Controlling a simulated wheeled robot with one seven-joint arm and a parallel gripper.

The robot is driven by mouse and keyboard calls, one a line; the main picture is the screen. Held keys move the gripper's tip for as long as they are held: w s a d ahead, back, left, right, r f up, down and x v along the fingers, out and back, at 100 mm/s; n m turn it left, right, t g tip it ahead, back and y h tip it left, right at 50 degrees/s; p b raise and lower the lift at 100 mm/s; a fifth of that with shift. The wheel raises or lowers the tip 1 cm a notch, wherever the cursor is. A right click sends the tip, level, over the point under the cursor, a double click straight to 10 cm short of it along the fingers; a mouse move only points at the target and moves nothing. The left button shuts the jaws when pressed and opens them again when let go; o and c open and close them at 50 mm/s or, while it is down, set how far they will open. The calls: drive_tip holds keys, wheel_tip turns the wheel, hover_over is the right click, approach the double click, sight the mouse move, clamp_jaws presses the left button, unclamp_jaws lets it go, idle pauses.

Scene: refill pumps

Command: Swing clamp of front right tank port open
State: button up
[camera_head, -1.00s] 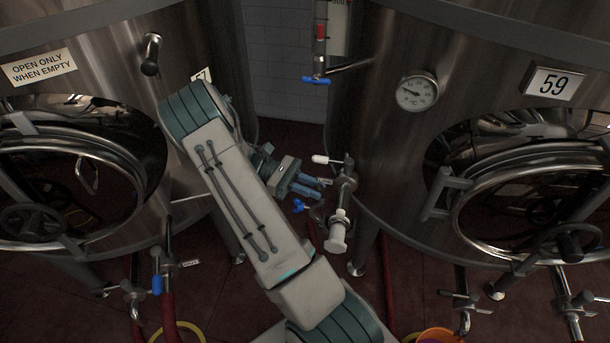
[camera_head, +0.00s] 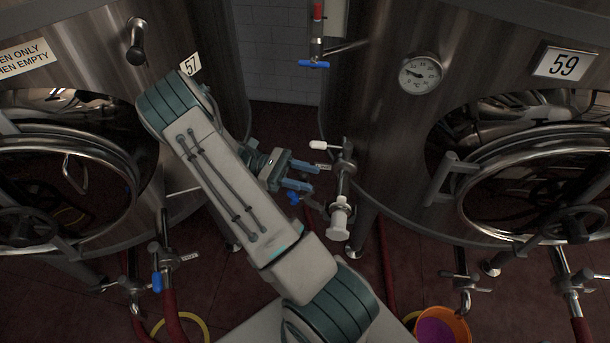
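The right tank (camera_head: 395,130), marked 59, has a steel valve pipe (camera_head: 345,180) on its near left side, with a white lever (camera_head: 319,145). The pipe ends in a pale flanged port (camera_head: 338,222) pointing toward me and down. A clamp around this port is too small and dark to make out clearly. My gripper (camera_head: 314,178) is left of the pipe, with its two blue fingers spread and pointing right at it. I see nothing held between them. A small gap seems to lie between the fingertips and the pipe.
The left tank (camera_head: 215,90), marked 57, stands behind my arm. A blue-handled valve (camera_head: 314,64) hangs between the tanks. Red hoses (camera_head: 387,265) run over the dark floor. An orange bucket (camera_head: 446,322) stands at the bottom right. Round hatch doors (camera_head: 535,190) jut from both tanks.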

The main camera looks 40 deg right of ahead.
drive_tip(key=shift+r, duration=0.5)
drive_tip(key=r, duration=0.2)
drive_tip(key=s+r, duration=0.1)
drive_tip(key=shift+d+r+b, duration=0.25)
drive_tip(key=shift+r+b, duration=0.1)
drive_tip(key=shift+r, duration=0.05)
drive_tip(key=s+d+r, duration=0.5)
drive_tip(key=s+r, duration=0.1)
drive_tip(key=s, duration=0.3)
drive_tip(key=shift+d, duration=0.4)
drive_tip(key=shift+w+r, duration=0.1)
drive_tip(key=w+a+r+m+t+y, duration=0.1)
drive_tip(key=a+m+t+y, duration=0.1)
drive_tip(key=a+t, duration=0.4)
drive_tip(key=w+a+r+m+t+y, duration=0.1)
drive_tip(key=a+t+y, duration=0.3)
drive_tip(key=a, duration=0.6)
drive_tip(key=a+r+m+t+y, duration=0.2)
drive_tip(key=a+m+t+y, duration=0.1)
drive_tip(key=a+t, duration=0.5)
drive_tip(key=shift+w+a+r+t+y, duration=0.3)
drive_tip(key=shift+w+a+t+y, duration=0.1)
